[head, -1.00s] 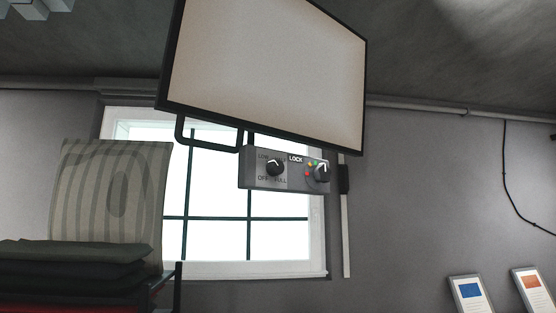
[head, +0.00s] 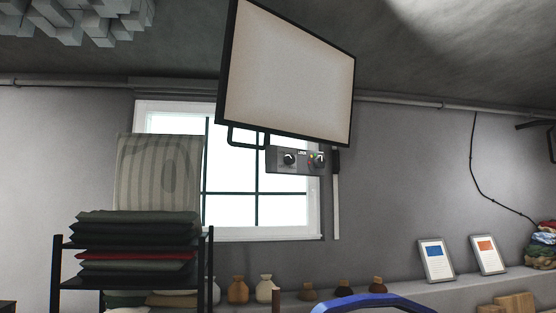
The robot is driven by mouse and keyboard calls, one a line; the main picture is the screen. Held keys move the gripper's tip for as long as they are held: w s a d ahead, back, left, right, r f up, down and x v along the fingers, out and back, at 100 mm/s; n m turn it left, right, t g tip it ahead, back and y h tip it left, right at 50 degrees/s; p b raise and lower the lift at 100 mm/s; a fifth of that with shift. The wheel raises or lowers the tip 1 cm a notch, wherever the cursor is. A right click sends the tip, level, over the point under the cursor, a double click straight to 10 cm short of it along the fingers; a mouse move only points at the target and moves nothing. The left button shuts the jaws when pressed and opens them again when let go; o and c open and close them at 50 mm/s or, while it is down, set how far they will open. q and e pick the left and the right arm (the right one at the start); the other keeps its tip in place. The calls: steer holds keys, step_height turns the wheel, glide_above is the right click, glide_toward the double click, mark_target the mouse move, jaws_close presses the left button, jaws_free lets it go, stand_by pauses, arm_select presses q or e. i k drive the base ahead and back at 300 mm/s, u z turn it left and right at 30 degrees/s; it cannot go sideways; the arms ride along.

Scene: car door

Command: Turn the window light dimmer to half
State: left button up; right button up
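The window light is a large pale panel (head: 288,75) in a dark frame, hung tilted in front of the window. Below it is a grey control box (head: 274,160) with two dark knobs. The left knob (head: 289,159) is the one that carried the OFF, LOW and FULL labels in the earlier frame; its exact setting is too small to read now. The right knob (head: 319,160) has small coloured dots beside it. Neither of my grippers shows in the head view.
A dark rack (head: 211,270) with folded cushions (head: 135,225) and a striped pillow stands at the left. A ledge (head: 400,285) carries several small jars and two framed cards (head: 436,260). A blue curved bar (head: 375,302) shows at the bottom. Grey blocks hang at upper left.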

mark_target(288, 159)
steer(key=u, duration=0.6)
steer(key=i, duration=0.85)
steer(key=z, duration=0.25)
